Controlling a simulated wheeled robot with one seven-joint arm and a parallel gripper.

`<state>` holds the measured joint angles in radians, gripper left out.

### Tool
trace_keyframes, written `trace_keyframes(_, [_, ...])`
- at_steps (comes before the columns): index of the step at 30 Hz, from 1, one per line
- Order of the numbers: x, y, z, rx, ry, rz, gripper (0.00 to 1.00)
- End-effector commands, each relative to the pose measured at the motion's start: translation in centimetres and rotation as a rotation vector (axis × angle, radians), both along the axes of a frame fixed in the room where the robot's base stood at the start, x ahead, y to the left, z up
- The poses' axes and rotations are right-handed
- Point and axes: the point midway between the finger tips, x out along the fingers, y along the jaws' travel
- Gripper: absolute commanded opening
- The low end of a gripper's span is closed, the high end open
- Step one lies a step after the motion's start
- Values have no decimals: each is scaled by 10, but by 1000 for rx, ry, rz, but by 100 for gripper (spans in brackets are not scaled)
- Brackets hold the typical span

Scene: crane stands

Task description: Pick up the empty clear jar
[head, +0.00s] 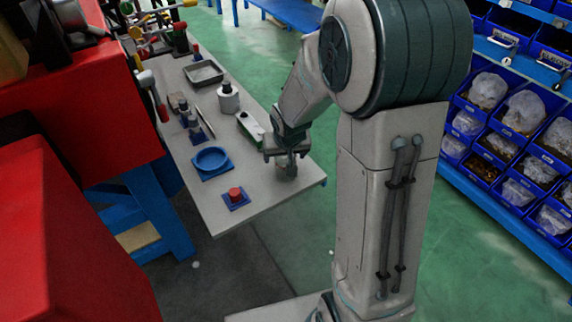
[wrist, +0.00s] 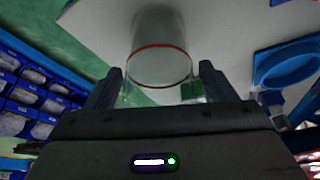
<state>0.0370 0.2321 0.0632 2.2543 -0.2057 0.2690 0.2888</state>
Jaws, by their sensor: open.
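The clear jar (wrist: 160,40) shows at the top middle of the wrist view, see-through with a thin red rim, and looks empty. In the head view the jar (head: 288,166) stands near the right edge of the grey-white table (head: 262,192), partly hidden by my gripper (head: 284,156). In the wrist view my gripper (wrist: 160,80) is open, with one dark finger on each side of the jar's rim. A gap seems to show on both sides; contact cannot be made out.
A blue round dish (head: 211,169) and a red knob on a blue base (head: 236,196) are left of the jar. A green-and-white box (head: 250,125), a white canister (head: 228,104) and a grey tray (head: 203,83) stand farther back. Blue bins (head: 519,108) fill the right side.

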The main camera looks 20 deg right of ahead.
Motion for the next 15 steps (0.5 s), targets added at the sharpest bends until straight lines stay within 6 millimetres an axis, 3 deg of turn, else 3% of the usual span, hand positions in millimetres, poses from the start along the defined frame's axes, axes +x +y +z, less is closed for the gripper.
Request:
trace_keyframes(5, [0, 0, 0, 0, -1, 1, 75])
trace_keyframes(10, [0, 0, 0, 0, 0, 1, 29])
trace_keyframes(15, [0, 0, 1, 0, -1, 1, 29])
